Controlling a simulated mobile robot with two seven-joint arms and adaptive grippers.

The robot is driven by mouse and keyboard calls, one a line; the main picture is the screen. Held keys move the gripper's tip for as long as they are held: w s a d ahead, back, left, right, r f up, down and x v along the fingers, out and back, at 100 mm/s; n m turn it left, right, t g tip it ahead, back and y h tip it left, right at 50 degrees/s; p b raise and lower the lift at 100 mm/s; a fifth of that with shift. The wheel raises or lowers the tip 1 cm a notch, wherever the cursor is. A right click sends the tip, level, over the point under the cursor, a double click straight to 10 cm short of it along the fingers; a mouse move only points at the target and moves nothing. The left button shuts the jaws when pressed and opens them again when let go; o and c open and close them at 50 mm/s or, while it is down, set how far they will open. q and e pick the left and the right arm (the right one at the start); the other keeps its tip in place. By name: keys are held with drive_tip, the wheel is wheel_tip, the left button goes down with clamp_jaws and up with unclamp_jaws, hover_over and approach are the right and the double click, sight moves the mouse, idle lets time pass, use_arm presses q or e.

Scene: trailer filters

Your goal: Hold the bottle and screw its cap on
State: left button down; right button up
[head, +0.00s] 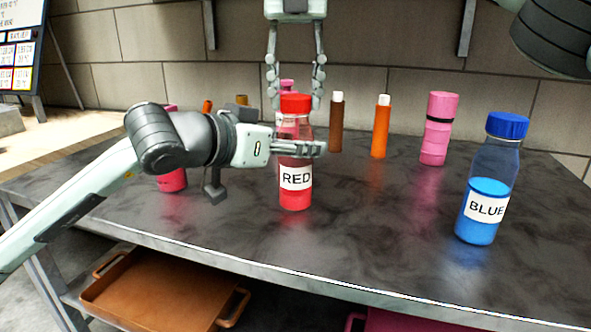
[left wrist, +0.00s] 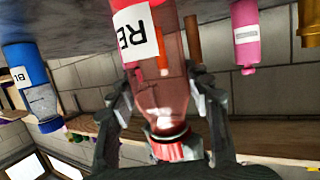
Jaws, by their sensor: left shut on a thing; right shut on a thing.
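The red bottle (head: 295,196), clear with red liquid and a "RED" label, stands upright on the dark table. My left gripper (head: 308,147) comes in from the left and is shut around its upper body. The bottle also shows upside down between the fingers in the left wrist view (left wrist: 160,80). Its red cap (head: 296,103) sits at the top of the neck, and shows in the left wrist view (left wrist: 176,149). I cannot tell how tight it is. My right gripper (head: 296,93) points down from above, its fingers shut on either side of the cap.
A capped blue bottle (head: 485,190) stands at the right of the dark table (head: 370,235). Pink (head: 438,130), orange (head: 381,128) and brown (head: 336,124) bottles stand behind. An orange tray (head: 165,295) lies below. The table front between the red and blue bottles is clear.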

drive_tip(key=m, duration=0.7)
drive_tip(key=shift+m, duration=0.4)
drive_tip(key=m, duration=0.5)
drive_tip(key=shift+m, duration=0.4)
drive_tip(key=o, duration=1.3)
drive_tip(key=shift+r, duration=2.25)
drive_tip(key=shift+n, duration=0.3)
drive_tip(key=shift+c, duration=0.4)
